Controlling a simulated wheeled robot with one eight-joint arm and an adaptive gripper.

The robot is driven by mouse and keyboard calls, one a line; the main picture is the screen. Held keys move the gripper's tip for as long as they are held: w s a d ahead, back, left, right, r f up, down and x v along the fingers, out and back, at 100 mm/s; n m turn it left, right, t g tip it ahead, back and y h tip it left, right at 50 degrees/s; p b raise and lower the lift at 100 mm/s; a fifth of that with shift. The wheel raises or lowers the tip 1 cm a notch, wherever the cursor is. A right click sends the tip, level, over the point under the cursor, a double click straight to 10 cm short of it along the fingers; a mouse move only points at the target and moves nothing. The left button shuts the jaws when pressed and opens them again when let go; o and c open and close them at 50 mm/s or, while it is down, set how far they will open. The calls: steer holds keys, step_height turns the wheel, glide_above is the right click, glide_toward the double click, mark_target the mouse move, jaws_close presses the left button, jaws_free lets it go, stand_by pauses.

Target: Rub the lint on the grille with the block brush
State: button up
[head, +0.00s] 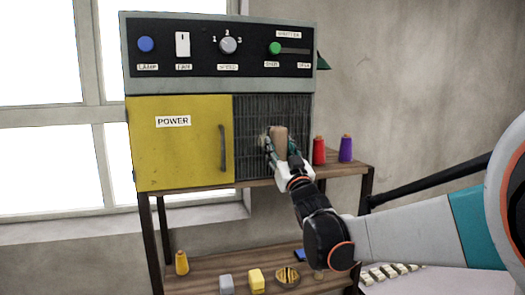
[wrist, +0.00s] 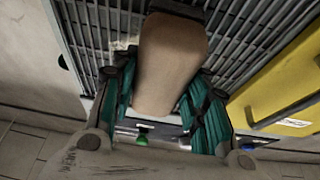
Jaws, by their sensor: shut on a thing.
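The block brush (head: 280,140) has a tan block-shaped handle. My gripper (head: 281,158) is shut on it, in front of the dark grille (head: 253,112) on the right half of the cabinet. In the wrist view the tan handle (wrist: 170,60) stands between the two green-padded fingers, its dark far end at the grille bars (wrist: 85,35).
The yellow POWER door (head: 180,145) is shut, left of the grille. A control panel (head: 215,48) is above. Red (head: 319,150) and purple (head: 346,148) spools stand to the right on the bench. The lower shelf (head: 205,279) holds several small items.

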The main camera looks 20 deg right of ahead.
mark_target(281, 141)
steer(key=shift+d+b, duration=0.4)
steer(key=shift+d, duration=3.05)
steer(key=shift+d+r+p, duration=0.1)
steer(key=shift+r+p, duration=0.45)
steer(key=shift+r, duration=0.25)
steer(key=shift+a+b, duration=0.4)
steer(key=shift+a, duration=6.5)
steer(key=shift+s+a+r+p, duration=0.1)
steer(key=shift+r+p, duration=0.5)
steer(key=shift+r, duration=0.2)
steer(key=shift+s+d+f, duration=0.1)
steer(key=shift+d, duration=1.65)
steer(key=shift+w+d+b, duration=0.2)
steer(key=shift+d+b, duration=0.1)
steer(key=shift+d, duration=1.35)
steer(key=shift+d+b, duration=0.3)
steer(key=shift+d, duration=3.25)
steer(key=shift+s, duration=0.1)
